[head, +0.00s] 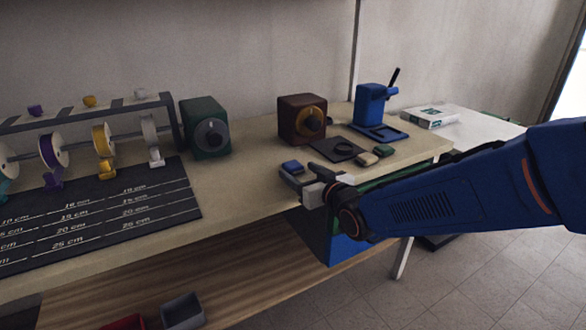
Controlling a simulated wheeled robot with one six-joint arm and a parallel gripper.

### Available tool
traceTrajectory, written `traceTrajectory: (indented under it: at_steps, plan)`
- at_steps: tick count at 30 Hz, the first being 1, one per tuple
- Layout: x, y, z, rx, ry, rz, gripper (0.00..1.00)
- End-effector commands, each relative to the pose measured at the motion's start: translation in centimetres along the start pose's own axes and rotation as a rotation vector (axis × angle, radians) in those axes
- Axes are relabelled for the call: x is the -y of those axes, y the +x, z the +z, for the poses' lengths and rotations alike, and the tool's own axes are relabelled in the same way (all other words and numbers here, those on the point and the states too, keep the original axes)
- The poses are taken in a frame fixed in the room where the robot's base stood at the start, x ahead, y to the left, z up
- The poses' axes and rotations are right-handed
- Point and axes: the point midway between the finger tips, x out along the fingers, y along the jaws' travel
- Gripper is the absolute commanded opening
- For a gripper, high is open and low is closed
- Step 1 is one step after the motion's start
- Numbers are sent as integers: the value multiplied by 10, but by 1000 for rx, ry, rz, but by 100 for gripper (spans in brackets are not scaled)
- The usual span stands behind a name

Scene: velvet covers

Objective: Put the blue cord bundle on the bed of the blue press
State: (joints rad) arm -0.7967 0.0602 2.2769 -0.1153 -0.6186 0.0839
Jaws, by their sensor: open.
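A small blue bundle (292,166), which looks like the blue cord bundle, lies near the front edge of the bench. My gripper (303,172) is open at the bench edge, with its fingertips close to the bundle. I cannot tell whether the bundle lies between the fingers or just beyond them. The blue press (370,103) stands at the back right of the bench, with a dark lever on top. Its flat blue bed (388,132) reaches forward from its foot and looks empty.
A dark square plate (336,149), a tan bundle (368,158) and a green bundle (384,150) lie between my gripper and the press. A brown machine (302,117) and a green machine (204,128) stand behind. A spool rack and marked mat (130,210) fill the left.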

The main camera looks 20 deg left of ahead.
Motion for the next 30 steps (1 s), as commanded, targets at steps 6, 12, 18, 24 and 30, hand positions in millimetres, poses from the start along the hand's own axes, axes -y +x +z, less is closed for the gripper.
traceTrajectory:
  at_steps: [6, 12, 18, 24, 30]
  plan:
    - [-1, 8, 0, -1, 0, 0, 62]
    - [-4, 31, 0, 0, 0, 0, 62]
    - [-4, 52, 0, 0, 0, 0, 62]
    - [-4, 54, -1, -1, 0, 0, 62]
    - [-4, 54, -1, -1, 0, 0, 24]
